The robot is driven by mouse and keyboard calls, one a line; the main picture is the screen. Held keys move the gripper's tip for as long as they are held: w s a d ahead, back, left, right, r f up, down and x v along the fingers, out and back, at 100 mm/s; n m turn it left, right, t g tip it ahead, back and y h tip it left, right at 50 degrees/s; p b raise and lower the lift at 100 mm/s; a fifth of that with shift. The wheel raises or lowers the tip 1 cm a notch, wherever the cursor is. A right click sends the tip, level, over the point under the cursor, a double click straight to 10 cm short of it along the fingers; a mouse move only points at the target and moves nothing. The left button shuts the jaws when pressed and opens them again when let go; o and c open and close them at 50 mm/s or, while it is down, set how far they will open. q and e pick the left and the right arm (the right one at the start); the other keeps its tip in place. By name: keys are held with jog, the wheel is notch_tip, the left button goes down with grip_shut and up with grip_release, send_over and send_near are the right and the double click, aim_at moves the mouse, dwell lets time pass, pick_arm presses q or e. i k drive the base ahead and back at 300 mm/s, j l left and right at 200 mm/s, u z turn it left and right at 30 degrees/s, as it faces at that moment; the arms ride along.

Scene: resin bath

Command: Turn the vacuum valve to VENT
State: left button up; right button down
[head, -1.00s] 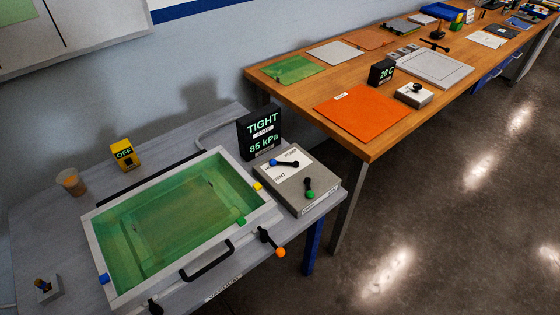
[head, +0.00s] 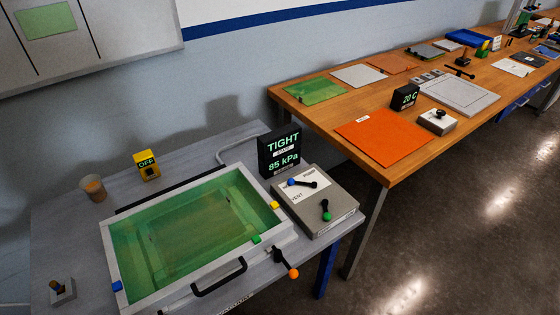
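The valve box (head: 335,219) is a grey block with a white label plate on top, standing to the right of the green bath (head: 203,240). One lever (head: 303,183) on it has a blue knob at its left end and lies across the label plate, above the printed word VENT. A second lever (head: 326,210) with a green knob stands nearer the front of the box. The black display (head: 281,152) behind the box reads TIGHT and 85 kPa. Neither of my grippers is in the head view.
A lever with an orange knob (head: 293,273) and a black handle (head: 219,278) sit at the bath's front. A yellow OFF switch (head: 147,165) and a cup (head: 94,188) stand behind it. The wooden bench (head: 300,107) adjoins at right; open floor lies beyond.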

aim_at(292, 181)
jog(key=k+l+u, duration=0.1)
jog(key=u, duration=0.25)
jog(key=k+l+u, duration=0.1)
jog(key=l+u, duration=0.3)
jog(key=k+u, duration=0.15)
jog(key=u, duration=0.2)
